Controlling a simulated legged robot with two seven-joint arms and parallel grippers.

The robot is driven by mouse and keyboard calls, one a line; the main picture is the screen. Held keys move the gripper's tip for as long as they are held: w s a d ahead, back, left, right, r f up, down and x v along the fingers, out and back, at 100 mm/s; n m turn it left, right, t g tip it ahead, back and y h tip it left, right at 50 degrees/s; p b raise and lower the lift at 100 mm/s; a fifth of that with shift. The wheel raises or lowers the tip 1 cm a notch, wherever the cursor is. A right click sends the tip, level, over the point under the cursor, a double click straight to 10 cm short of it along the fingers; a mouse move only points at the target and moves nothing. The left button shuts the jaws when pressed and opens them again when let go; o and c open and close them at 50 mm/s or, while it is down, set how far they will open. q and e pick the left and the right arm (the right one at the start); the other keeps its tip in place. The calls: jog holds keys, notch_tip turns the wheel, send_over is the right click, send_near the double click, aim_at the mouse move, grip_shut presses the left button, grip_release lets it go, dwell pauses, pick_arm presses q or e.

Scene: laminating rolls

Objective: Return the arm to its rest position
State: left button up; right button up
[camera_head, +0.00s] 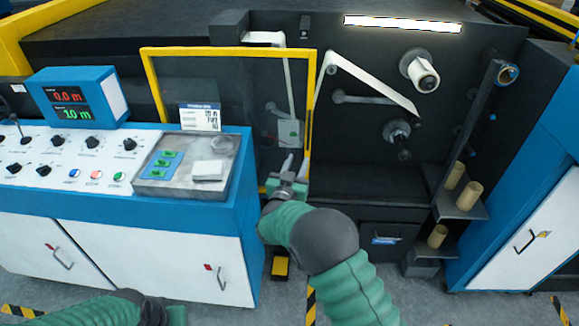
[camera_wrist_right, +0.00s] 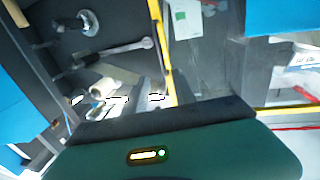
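My right arm (camera_head: 335,255), in a green ribbed sleeve with a grey joint, reaches up from the bottom right of the head view. Its gripper (camera_head: 294,167) is in front of the lower part of the yellow-framed clear guard (camera_head: 230,50). Its two pale fingers stand apart with nothing visible between them. The right wrist view shows a dark green housing (camera_wrist_right: 190,150) of mine along the bottom, and no fingertips. My left arm (camera_head: 100,310) shows only as a green sleeve and dark joint at the bottom left; its gripper is not in view.
The control console (camera_head: 120,230) stands left of my right gripper. Right of the guard are a white roll on a spindle (camera_head: 422,75), an empty spindle (camera_head: 400,138) and cardboard cores (camera_head: 470,195) on shelves. A blue-and-white cabinet (camera_head: 520,240) stands at the far right.

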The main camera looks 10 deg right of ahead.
jog(key=s+d+f+n+g+y+p, duration=0.2)
jog(key=s+g+y, duration=0.2)
jog(key=s, duration=1.4)
jog(key=s+d+f+n+g+y+p, duration=0.2)
jog(key=s+g, duration=0.7)
jog(key=s, duration=1)
jog(key=shift+f+n+y, duration=0.65)
jog(key=shift+n+y, duration=0.05)
jog(key=shift+y, duration=0.4)
jog(key=shift+d, duration=0.3)
jog(key=shift+a, duration=0.1)
